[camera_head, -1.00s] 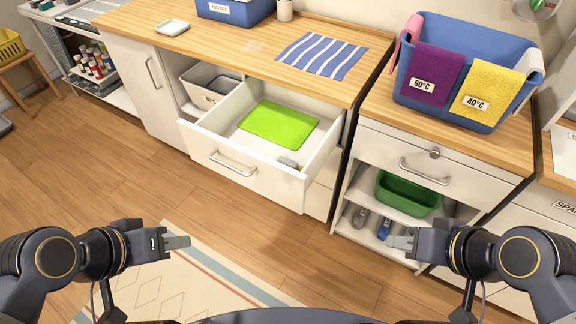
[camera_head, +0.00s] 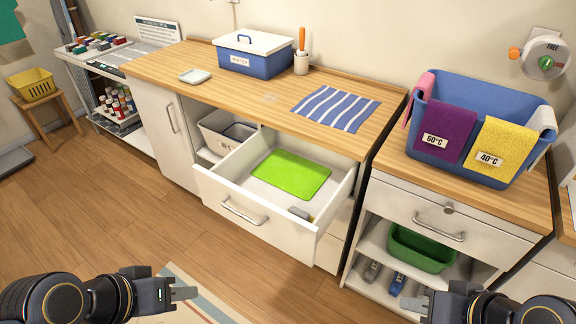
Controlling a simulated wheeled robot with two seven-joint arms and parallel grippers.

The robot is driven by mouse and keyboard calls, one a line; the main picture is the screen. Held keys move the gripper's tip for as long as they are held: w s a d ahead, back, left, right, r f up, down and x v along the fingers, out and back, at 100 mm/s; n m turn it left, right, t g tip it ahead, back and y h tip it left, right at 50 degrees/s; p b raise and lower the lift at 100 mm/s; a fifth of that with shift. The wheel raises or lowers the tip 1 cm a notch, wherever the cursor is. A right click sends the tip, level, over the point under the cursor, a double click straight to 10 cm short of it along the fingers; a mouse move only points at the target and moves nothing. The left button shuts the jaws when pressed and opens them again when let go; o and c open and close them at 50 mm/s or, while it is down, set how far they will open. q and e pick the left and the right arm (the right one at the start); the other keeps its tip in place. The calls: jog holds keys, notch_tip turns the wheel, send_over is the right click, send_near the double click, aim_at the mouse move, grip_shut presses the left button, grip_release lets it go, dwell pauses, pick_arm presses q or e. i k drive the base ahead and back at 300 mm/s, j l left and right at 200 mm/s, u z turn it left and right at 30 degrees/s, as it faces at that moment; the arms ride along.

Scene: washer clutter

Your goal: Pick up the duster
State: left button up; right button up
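I cannot pick out a duster with certainty. An orange-handled tool (camera_head: 302,40) stands upright in a pale cup (camera_head: 301,64) at the back of the wooden counter; the cup hides its lower end. The open drawer (camera_head: 243,209) holds a flat bright green sheet (camera_head: 291,174) and a small grey item (camera_head: 299,213) near its front right corner. My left gripper (camera_head: 186,292) is low at the left, above the floor and rug, apart from everything. My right gripper (camera_head: 413,303) is low at the right, in front of the open shelves. Neither visibly holds anything; their finger gaps are unclear.
A blue lidded box (camera_head: 254,62), a striped cloth (camera_head: 337,108) and a small dish (camera_head: 195,76) lie on the counter (camera_head: 150,66). A blue basket with cloths (camera_head: 466,174) stands at right. The drawer juts out over free floor (camera_head: 130,220).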

aim_at(305, 216)
jog(key=i+l+u, duration=0.15)
jog(key=i+l, duration=0.25)
jog(key=i+l+u, duration=0.1)
jog(key=i+l, duration=0.25)
jog(key=l, duration=0.2)
jog(key=u, duration=1.6)
